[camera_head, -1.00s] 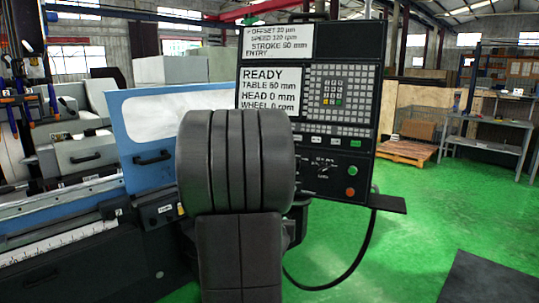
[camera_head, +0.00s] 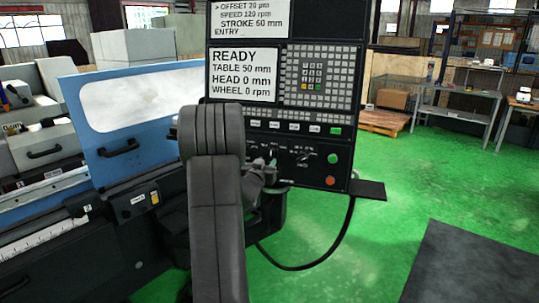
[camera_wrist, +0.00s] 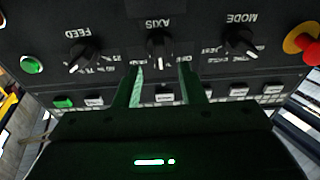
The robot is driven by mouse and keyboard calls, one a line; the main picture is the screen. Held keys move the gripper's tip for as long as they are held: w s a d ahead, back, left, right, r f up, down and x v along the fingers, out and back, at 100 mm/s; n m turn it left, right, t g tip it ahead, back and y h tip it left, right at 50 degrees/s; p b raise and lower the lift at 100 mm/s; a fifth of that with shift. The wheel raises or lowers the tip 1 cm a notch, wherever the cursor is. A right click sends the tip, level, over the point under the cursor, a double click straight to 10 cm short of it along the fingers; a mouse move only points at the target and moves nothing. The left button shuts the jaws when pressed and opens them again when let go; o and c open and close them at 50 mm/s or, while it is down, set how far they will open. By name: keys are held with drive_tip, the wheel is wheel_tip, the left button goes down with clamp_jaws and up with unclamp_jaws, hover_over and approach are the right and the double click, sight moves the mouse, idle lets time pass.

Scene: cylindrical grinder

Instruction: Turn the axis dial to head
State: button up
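The axis dial (camera_wrist: 159,46) is a black knob under the upside-down word AXIS, in the upper middle of the wrist view. Its light pointer mark faces down in that picture; the position labels around it are too small or partly covered to read. My gripper (camera_wrist: 161,69) is open, with one finger on each side of the dial's line. The fingertips look just short of the knob, with nothing between them; I cannot tell the exact depth. In the head view my gripper (camera_head: 266,168) is at the lower panel, partly behind my arm, by the axis dial (camera_head: 273,153).
The feed dial (camera_wrist: 82,55) and mode dial (camera_wrist: 240,42) flank the axis dial. A red and yellow stop button (camera_wrist: 302,43) and a green button (camera_wrist: 32,65) are farther out. A row of push buttons (camera_wrist: 238,91) runs close to the fingers. The screen (camera_head: 244,75) reads READY.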

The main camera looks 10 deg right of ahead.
sight(271, 156)
drive_tip(key=shift+p+x, duration=0.65)
drive_tip(key=shift+x, duration=1.85)
clamp_jaws()
